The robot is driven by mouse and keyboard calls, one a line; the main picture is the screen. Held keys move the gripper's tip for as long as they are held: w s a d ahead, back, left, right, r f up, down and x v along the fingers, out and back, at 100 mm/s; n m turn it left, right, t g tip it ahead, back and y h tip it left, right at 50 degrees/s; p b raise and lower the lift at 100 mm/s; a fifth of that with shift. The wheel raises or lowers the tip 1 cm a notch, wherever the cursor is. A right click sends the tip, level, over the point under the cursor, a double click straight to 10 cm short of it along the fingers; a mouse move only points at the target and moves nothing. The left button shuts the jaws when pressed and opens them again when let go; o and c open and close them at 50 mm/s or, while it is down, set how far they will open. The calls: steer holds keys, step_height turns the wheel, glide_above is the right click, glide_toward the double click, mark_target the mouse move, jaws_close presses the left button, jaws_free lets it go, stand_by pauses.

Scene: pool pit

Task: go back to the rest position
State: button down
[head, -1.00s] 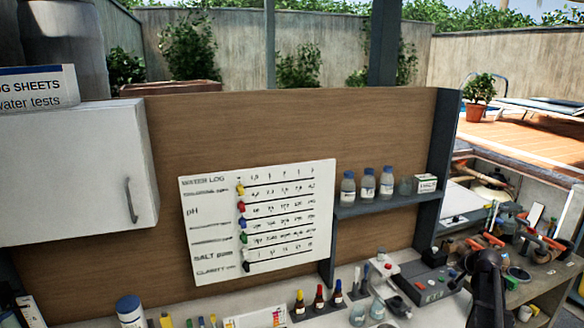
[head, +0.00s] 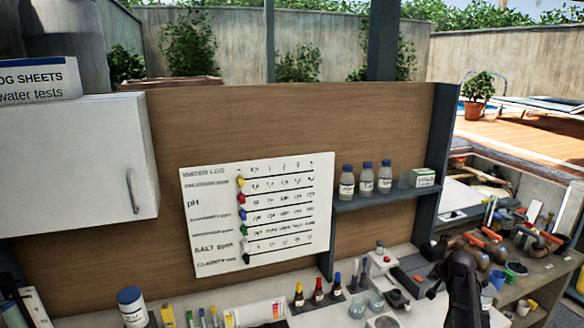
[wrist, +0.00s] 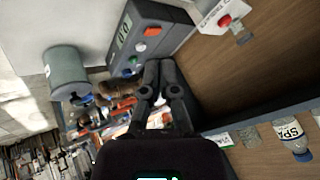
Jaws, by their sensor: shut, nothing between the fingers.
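My gripper (wrist: 162,88) shows in the wrist view with its black fingers together and nothing between them. It is in the air, in front of a grey device with coloured buttons (wrist: 150,42) and beside the wooden back panel. In the head view a dark part of my arm (head: 461,290) stands at the lower right, over the bench's right end. The fingertips cannot be made out there.
A shelf (head: 385,200) on the panel holds several bottles. The water log board (head: 262,262) hangs left of it. Dropper bottles (head: 318,290) stand on the bench below. A side bench (head: 545,268) with tools lies to the right. A white cabinet (head: 80,165) hangs at left.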

steer(key=s+a+f+n+g+b, duration=0.2)
steer(key=s+a+f, duration=0.2)
steer(key=s+a, duration=0.4)
steer(key=s+a+f+n+g+b, duration=0.3)
steer(key=s+a, duration=0.5)
steer(key=a, duration=0.3)
steer(key=s+a+f+n+g+b, duration=0.2)
steer(key=s+a+f, duration=0.3)
steer(key=s+a, duration=0.3)
steer(key=a+n, duration=0.1)
steer(key=a, duration=0.1)
steer(key=shift+a+g+b, duration=0.3)
steer(key=shift+b, duration=0.1)
steer(key=shift+f, duration=0.1)
